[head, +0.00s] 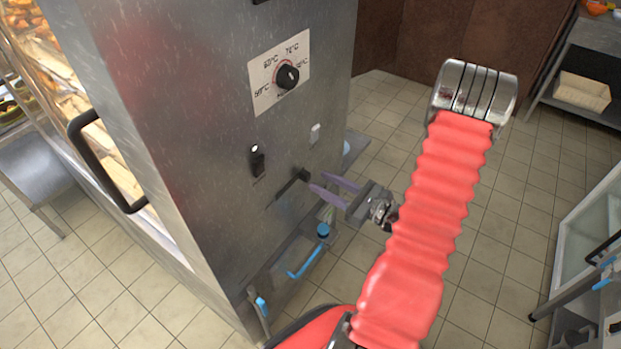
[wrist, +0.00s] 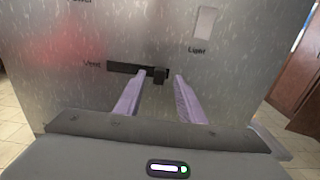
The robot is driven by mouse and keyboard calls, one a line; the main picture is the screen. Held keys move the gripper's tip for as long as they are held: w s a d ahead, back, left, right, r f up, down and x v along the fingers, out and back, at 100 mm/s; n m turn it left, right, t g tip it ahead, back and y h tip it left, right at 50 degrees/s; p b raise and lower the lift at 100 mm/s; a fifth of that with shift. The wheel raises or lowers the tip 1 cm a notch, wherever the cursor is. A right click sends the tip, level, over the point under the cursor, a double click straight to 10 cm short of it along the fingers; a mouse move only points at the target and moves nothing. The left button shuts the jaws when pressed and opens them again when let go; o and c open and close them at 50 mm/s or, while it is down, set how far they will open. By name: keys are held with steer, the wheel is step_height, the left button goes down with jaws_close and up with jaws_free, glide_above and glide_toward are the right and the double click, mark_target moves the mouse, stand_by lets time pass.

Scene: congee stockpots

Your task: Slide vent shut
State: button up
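The vent slider is a small dark knob (wrist: 160,74) at the right end of a dark horizontal slot (wrist: 122,68) labelled "Vent" in the wrist view. The vent also shows on the steel cabinet's side in the head view (head: 289,188). My gripper (head: 319,181) faces this panel with its two pale purple fingers apart. In the wrist view my gripper (wrist: 161,77) has one fingertip left of the knob and one to its right, with gaps visible on both sides. I cannot tell whether the tips reach the panel.
A temperature dial (head: 287,77) and a black switch (head: 257,160) sit above the vent on the cabinet (head: 200,120). A light switch (wrist: 205,23) is up and right of it. Blue-handled pipework (head: 306,262) is below.

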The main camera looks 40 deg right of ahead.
mark_target(309, 176)
steer(key=shift+x, duration=2.3)
steer(key=shift+c, duration=0.5)
steer(key=shift+s, duration=0.1)
jaws_close()
